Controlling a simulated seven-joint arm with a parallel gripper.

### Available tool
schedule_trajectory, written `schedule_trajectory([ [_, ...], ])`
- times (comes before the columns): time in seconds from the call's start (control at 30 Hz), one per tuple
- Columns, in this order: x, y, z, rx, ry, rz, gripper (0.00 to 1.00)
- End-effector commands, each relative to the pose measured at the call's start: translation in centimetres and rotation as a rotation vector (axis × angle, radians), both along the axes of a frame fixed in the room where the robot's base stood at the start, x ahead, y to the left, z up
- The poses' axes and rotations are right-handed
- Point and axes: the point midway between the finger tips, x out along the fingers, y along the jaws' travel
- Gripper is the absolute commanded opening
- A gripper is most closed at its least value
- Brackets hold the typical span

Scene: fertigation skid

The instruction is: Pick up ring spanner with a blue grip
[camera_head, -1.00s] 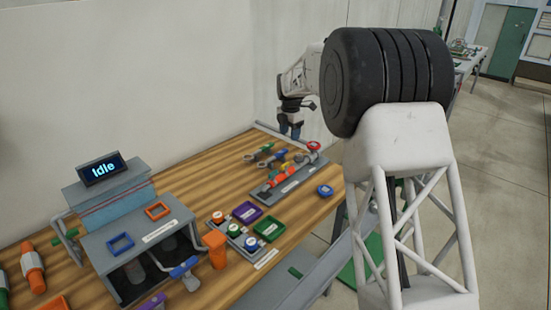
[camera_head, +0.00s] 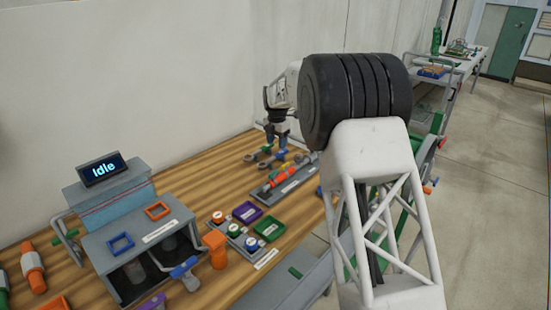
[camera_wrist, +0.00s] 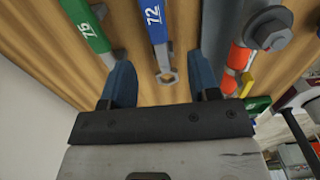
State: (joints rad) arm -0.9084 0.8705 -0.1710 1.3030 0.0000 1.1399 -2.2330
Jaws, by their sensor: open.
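The blue-grip ring spanner (camera_wrist: 153,20) lies on the wooden bench in the wrist view. Its blue grip is marked 72, and its metal ring end (camera_wrist: 166,77) points toward my gripper. My gripper (camera_wrist: 163,78) is open and empty, with one blue finger on each side of the ring end and apart from it. In the head view my gripper (camera_head: 276,132) is above the far end of the bench, partly behind my own arm.
A green-grip spanner (camera_wrist: 84,25) marked 76 lies left of the blue one. A grey pipe assembly with orange parts (camera_wrist: 239,57) stands close on the right. In the head view a station with an Idle display (camera_head: 103,169) and coloured trays stand nearer on the bench (camera_head: 190,185).

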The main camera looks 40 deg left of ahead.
Motion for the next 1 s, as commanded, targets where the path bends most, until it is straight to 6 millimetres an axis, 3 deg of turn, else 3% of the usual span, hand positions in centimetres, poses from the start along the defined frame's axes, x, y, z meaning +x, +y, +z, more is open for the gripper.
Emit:
schedule_trajectory([
  [0.57, 0.0, 0.0, -1.2, 0.0, 0.0, 0.0, 0.55],
  [1.0, 0.1, 0.2, -5.0, 0.0, 0.0, 0.0, 0.55],
])
